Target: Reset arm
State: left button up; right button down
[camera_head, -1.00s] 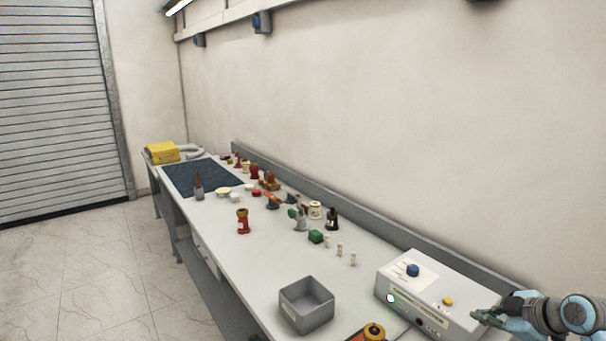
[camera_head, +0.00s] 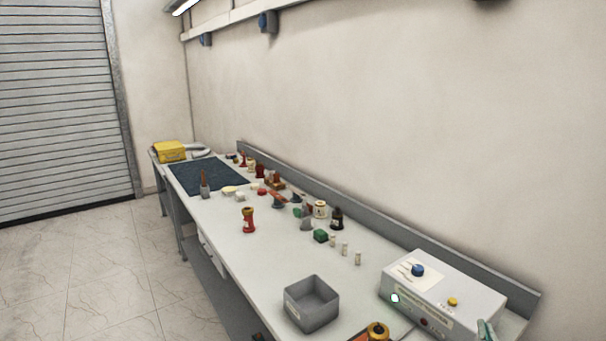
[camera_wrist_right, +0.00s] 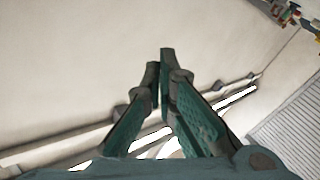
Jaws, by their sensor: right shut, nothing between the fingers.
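My right gripper (camera_wrist_right: 160,72) shows in the right wrist view with its two green-padded fingers drawn together at the tips. Nothing is between them, and the pale wall is behind. In the head view only a small part of the right gripper (camera_head: 486,331) shows at the bottom right edge, in front of the grey-white control box (camera_head: 455,285). The box has a blue knob, a yellow button and a red button. My left gripper is in neither view.
A long white workbench (camera_head: 275,262) runs along the wall. A yellow box (camera_head: 170,151) is at the far end.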

jog(key=s+a+f+m+g+y, duration=0.1)
jog(key=s+a+f+m+g, duration=0.15)
jog(key=s+f+g, duration=0.95)
jog(key=s+a+f+n+g+y, duration=0.1)
jog(key=s+a+f+y, duration=0.1)
jog(key=s+a+f, duration=0.4)
jog(key=s+a+f+n+g+y, duration=0.2)
jog(key=s+f, duration=0.2)
jog(key=s, duration=0.4)
notch_tip(320, 180, down, 24)
jog(key=s+d+g+b, duration=0.1)
jog(key=s+d+b, duration=0.1)
jog(key=b, duration=0.2)
jog(key=s+f+g+b, duration=0.1)
jog(key=s+f+b, duration=0.1)
jog(key=s+f, duration=1.1)
jog(key=shift+s+d+m, duration=0.2)
jog(key=shift+d+m, duration=0.15)
jog(key=shift+d, duration=0.1)
jog(key=shift+f, duration=0.1)
